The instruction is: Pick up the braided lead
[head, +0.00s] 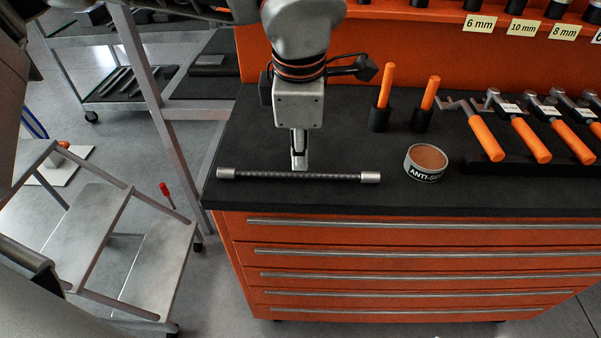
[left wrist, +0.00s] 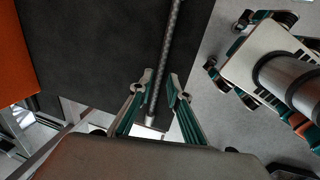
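The braided lead (head: 300,175) is a dark, straight woven length with a silver cap at each end. It lies crosswise near the front edge of the black worktop (head: 520,199). My left gripper (head: 299,164) points down at the middle of the lead in the head view. In the left wrist view, the two fingers of the left gripper (left wrist: 161,92) stand apart, with the lead (left wrist: 171,40) running between or below them. I cannot tell whether they touch it.
A round anti-seize tin (head: 425,163) stands right of the lead. Orange-handled tools (head: 528,139) lie in a rack further right, and two orange handles stand in black holders (head: 379,116) behind. Grey steps (head: 150,245) stand left of the orange drawer cabinet (head: 400,265).

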